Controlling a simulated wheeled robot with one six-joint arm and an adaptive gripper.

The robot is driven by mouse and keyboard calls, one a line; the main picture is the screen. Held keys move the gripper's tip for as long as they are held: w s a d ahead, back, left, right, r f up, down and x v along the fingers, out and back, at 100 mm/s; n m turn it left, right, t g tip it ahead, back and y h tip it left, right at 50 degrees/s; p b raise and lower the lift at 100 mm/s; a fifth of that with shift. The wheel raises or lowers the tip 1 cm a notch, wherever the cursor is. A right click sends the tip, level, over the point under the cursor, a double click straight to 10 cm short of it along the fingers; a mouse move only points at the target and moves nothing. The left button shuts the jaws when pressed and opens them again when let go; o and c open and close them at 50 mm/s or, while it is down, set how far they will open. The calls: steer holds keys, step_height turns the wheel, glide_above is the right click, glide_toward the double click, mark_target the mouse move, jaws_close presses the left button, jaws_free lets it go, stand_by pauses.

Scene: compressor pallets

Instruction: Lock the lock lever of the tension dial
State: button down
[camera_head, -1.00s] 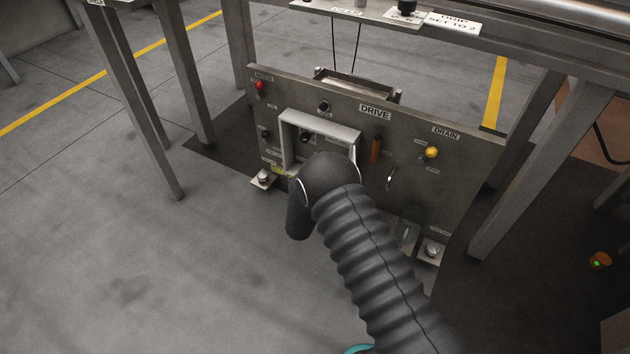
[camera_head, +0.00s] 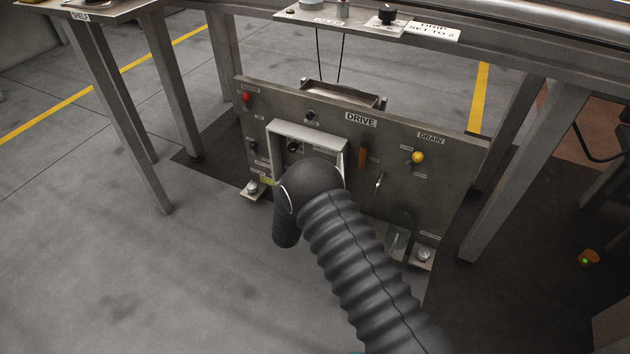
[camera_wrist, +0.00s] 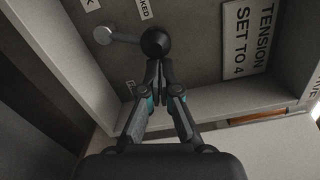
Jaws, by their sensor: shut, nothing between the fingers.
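In the wrist view the lock lever is a grey arm (camera_wrist: 125,38) from a round metal pivot (camera_wrist: 102,34) on the left to a black ball knob (camera_wrist: 157,44). A partly cropped label ending in "KED" (camera_wrist: 143,9) lies above the knob. A "TENSION SET TO 4" label (camera_wrist: 250,35) is on the right. My gripper (camera_wrist: 157,72) is shut and empty, its fingertips just below the ball; whether they touch it I cannot tell. In the head view my arm hides the gripper and the lever. The tension dial is not clearly identifiable.
The lever sits inside a raised pale frame (camera_head: 304,129) on the "DRIVE" panel (camera_head: 440,190); its wall (camera_wrist: 215,105) runs close beneath the fingers. Table legs flank the panel.

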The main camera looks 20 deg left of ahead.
steer(key=s+d+p, duration=0.1)
steer(key=s+d, duration=0.1)
steer(key=s, duration=0.9)
steer(key=shift+s+d+f, duration=0.15)
steer(key=shift+d+f, duration=0.15)
steer(key=shift+f, duration=0.05)
